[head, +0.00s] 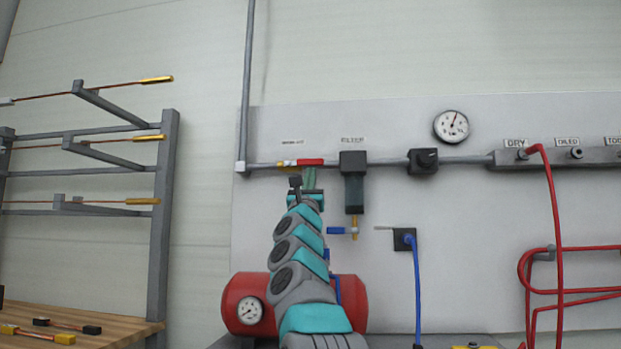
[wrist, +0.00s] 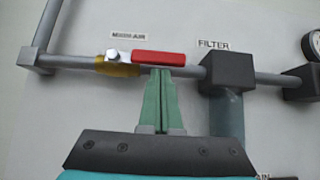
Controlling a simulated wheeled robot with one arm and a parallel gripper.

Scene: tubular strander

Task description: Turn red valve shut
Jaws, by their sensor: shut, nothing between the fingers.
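The red valve lever (head: 310,162) lies horizontal, in line with the grey pipe, to the left of the filter. In the wrist view the red lever (wrist: 158,58) runs right from a silver pivot on the yellow brass valve body (wrist: 117,68). My gripper (head: 309,172) is raised to the pipe, just below the lever. In the wrist view its green fingers (wrist: 161,72) are together and empty, with their tips at the lever's lower edge near its middle. I cannot tell whether they touch it.
The black filter (head: 353,162) hangs close to the right of the lever, with a blue-handled drain valve (head: 342,231) below. A round gauge (head: 451,126) is on the panel. A red tank (head: 244,302) stands behind my arm. A rack (head: 165,200) is at left.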

